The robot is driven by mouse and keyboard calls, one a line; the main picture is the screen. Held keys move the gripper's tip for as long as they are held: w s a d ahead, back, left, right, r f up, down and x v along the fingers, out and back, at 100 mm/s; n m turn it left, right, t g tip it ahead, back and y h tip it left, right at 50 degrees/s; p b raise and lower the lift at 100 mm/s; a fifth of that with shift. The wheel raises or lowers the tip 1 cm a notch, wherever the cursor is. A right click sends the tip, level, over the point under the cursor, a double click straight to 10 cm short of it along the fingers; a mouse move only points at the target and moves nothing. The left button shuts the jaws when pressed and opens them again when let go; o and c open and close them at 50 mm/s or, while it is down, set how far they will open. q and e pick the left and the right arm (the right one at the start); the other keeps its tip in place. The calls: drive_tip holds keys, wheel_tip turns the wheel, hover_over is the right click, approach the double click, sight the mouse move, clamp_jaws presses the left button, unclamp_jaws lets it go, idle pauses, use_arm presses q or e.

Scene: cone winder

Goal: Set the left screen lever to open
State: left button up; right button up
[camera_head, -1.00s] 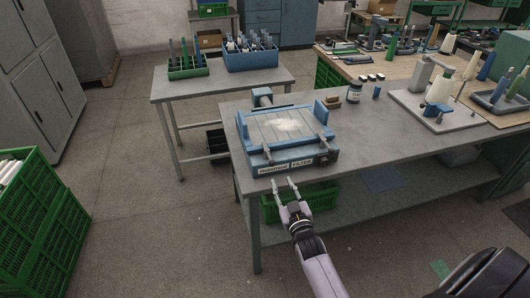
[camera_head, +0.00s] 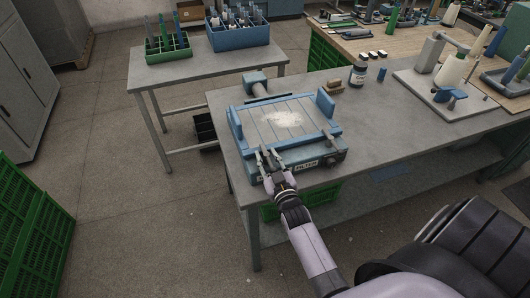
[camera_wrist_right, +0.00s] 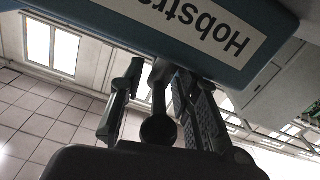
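The blue filter box (camera_head: 313,150) stands at the near left corner of the grey table, with pale powder on its slatted top. My right gripper (camera_head: 270,160) is at the left part of the box's front edge. In the right wrist view, the left screen lever, a dark rod with a round end (camera_wrist_right: 158,130), stands between the two fingers of this gripper (camera_wrist_right: 160,98). The fingers are apart, with a clear gap on the lever's left; contact on its right cannot be told. In the head view the gripper mostly hides this lever. The right lever (camera_head: 328,138) shows at the front right. My left gripper is out of view.
A jar (camera_head: 358,74) and a brown block (camera_head: 334,87) stand behind the box to the right. A white board with a stand (camera_head: 425,85) is further right. A second table (camera_head: 190,75) with a green rack and a blue rack (camera_head: 240,37) is at the back left.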

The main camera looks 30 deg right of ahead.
drive_tip(key=shift+s+a+r, duration=0.1)
drive_tip(key=shift+s+r, duration=0.1)
drive_tip(key=shift+s, duration=0.15)
drive_tip(key=shift+c, duration=1.4)
drive_tip(key=c, duration=0.4)
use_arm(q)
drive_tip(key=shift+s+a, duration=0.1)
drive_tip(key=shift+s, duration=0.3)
use_arm(e)
clamp_jaws()
